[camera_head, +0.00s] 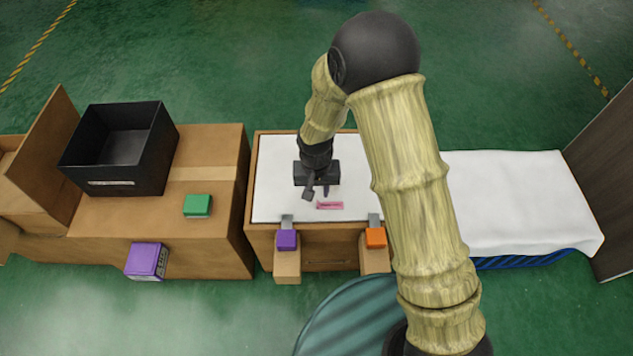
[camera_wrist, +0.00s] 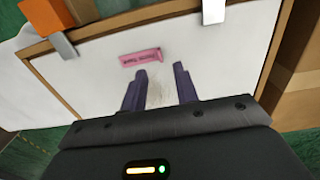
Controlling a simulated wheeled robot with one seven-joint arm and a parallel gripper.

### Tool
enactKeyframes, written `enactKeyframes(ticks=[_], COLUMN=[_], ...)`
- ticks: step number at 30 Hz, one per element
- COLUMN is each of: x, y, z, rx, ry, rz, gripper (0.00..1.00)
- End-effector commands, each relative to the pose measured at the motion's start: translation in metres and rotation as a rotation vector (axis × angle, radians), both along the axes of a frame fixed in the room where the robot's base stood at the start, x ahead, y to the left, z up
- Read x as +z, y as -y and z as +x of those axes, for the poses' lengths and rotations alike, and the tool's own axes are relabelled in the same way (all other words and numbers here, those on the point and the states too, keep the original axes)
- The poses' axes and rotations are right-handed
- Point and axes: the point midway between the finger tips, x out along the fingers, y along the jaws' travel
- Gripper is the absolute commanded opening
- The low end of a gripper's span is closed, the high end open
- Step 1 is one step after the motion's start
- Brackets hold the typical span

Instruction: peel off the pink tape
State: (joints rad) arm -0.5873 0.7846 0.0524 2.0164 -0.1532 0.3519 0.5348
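The pink tape (camera_head: 330,205) is a short strip with dark lettering, lying on a white board (camera_head: 275,165) set in a wooden frame. In the wrist view the pink tape (camera_wrist: 141,57) lies just past my fingertips, slightly left of the gap between them. My gripper (camera_head: 320,192) is over the board beside the tape, on its far side in the head view. In the wrist view my gripper (camera_wrist: 161,68) has its two dark fingers apart, with nothing between them. I cannot tell how high the fingertips are above the board.
A purple block (camera_head: 287,240) and an orange block (camera_head: 375,238) sit at metal clips on the board's near edge. To the left are a black bin (camera_head: 120,148), a green box (camera_head: 197,206) and a purple box (camera_head: 147,260). A white cloth-covered surface (camera_head: 520,200) lies right.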

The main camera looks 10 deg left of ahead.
Motion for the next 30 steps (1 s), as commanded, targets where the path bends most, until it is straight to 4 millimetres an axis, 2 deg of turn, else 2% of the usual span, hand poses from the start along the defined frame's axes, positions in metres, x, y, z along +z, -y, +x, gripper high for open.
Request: enactKeyframes(ticks=[1, 9, 14, 22, 27, 30], x=[-0.012, -0.051, -0.059, -0.059, -0.059, -0.059], y=[0.0, 0.001, 0.0, 0.0, 0.0, 0.0], z=[0.0, 0.0, 0.0, 0.0, 0.0, 0.0], rx=[0.0, 0.001, 0.002, 0.002, 0.002, 0.002], ry=[-0.001, -0.002, 0.001, 0.001, 0.001, 0.001], rz=[-0.001, -0.001, 0.0, 0.0, 0.0, 0.0], gripper=[0.3, 0.3, 0.3, 0.3, 0.0, 0.0])
